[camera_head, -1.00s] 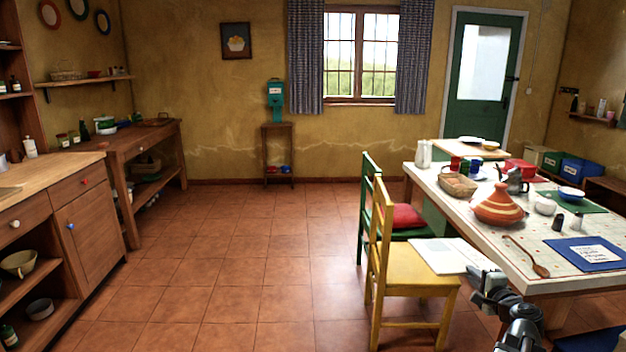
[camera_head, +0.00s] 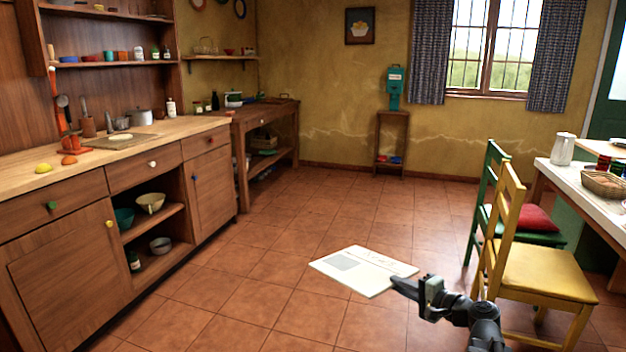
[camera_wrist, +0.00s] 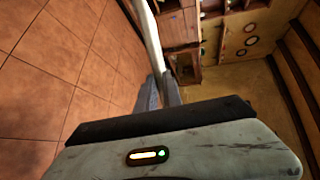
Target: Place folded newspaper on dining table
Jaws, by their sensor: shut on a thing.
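The folded newspaper (camera_head: 362,271) is a flat white sheet with print and a grey picture block. My gripper (camera_head: 412,290) is shut on its near right edge and holds it out over the floor tiles in the head view. In the wrist view the newspaper (camera_wrist: 149,35) shows edge-on as a thin pale strip running up from the dark fingers (camera_wrist: 160,92). The dining table (camera_head: 570,180) is at the right edge of the head view, and only its left end shows. It bears a white jug and a basket.
A yellow chair (camera_head: 545,272) and a green chair with a red cushion (camera_head: 530,220) stand between my gripper and the table. A wooden counter (camera_head: 60,190) runs along the left. The tiled floor in the middle is clear.

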